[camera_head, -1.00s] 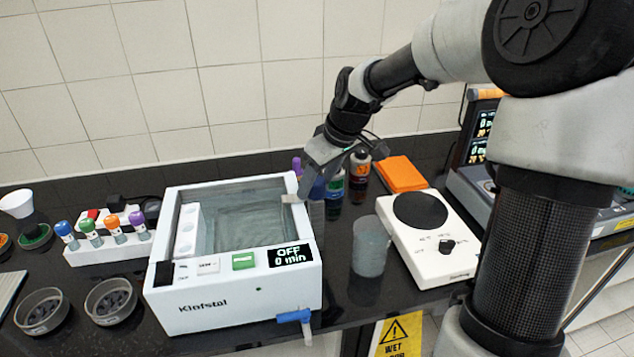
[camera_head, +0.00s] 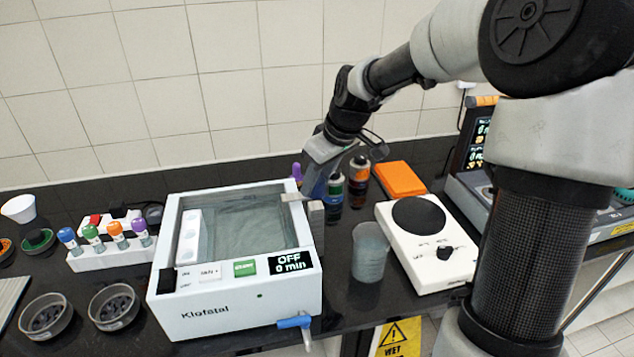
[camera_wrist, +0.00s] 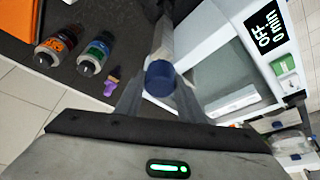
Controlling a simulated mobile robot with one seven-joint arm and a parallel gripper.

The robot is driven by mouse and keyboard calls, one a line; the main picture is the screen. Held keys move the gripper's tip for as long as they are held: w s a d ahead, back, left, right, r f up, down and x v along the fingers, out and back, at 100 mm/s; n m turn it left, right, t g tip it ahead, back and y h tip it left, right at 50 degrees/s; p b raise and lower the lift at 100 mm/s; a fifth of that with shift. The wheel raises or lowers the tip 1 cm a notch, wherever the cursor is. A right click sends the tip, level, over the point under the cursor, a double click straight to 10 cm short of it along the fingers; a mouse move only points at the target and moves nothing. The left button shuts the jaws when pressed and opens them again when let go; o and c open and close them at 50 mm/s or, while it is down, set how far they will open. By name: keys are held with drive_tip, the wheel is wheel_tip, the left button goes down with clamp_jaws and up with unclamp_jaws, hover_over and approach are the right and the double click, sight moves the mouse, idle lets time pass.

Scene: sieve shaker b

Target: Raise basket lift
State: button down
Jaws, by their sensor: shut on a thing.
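The white bath unit (camera_head: 240,317) stands on the dark bench in the head view, its tank open at the top. A grey mesh basket (camera_head: 245,228) shows inside the tank. The display (camera_head: 291,262) reads OFF, 0 min. My gripper (camera_head: 313,200) is at the tank's right rim. In the wrist view my gripper (camera_wrist: 160,85) has a blue round knob (camera_wrist: 159,77) between its fingers and is shut on it, just beside the unit. The knob is hidden by the fingers in the head view. The knob's connection to the basket is not clear.
A blue drain valve (camera_head: 295,321) sticks out at the unit's front right. A clear beaker (camera_head: 370,252) and a white hotplate (camera_head: 430,265) stand to the right. Bottles (camera_head: 358,172) stand close behind my gripper. A tube rack (camera_head: 110,255) is at the left.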

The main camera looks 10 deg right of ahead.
wheel_tip(320, 180, up, 7)
drive_tip(key=p, duration=0.3)
drive_tip(key=shift+w+f, duration=0.1)
drive_tip(key=shift+w, duration=0.05)
drive_tip(key=shift+f, duration=0.1)
drive_tip(key=c, duration=1.6)
unclamp_jaws()
drive_tip(key=o, duration=0.4)
drive_tip(key=v, duration=1.7)
drive_tip(key=shift+s+d, duration=0.1)
drive_tip(key=shift+s, duration=0.2)
